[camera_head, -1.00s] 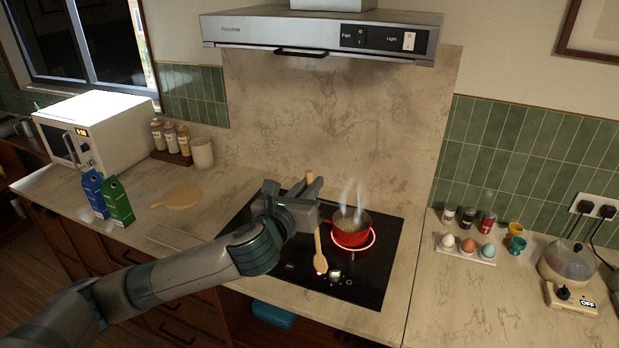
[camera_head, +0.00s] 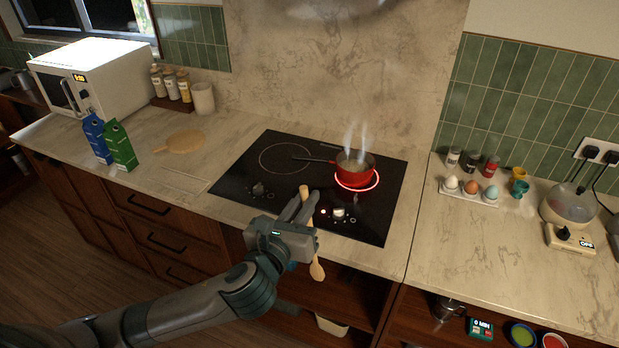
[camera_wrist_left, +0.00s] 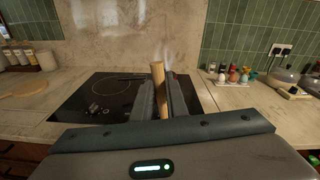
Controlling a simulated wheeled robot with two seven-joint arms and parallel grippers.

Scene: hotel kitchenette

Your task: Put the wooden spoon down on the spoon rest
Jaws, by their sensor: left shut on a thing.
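The wooden spoon (camera_head: 317,270) is in my left gripper (camera_head: 299,206), which is shut on its handle in front of the hob's front edge. The spoon hangs steeply, its bowl down below counter height. In the left wrist view the handle's end (camera_wrist_left: 158,76) stands up between the fingers. A flat, round, pale wooden piece with a short handle (camera_head: 186,141) lies on the counter left of the hob; I cannot tell whether it is the spoon rest. My right gripper is not in view.
A steaming red pot (camera_head: 355,170) stands on a glowing ring of the black hob (camera_head: 240,185). Milk cartons (camera_head: 119,147) and a microwave (camera_head: 95,75) are on the left. An egg tray (camera_head: 469,193) is on the right. The counter between board and hob is clear.

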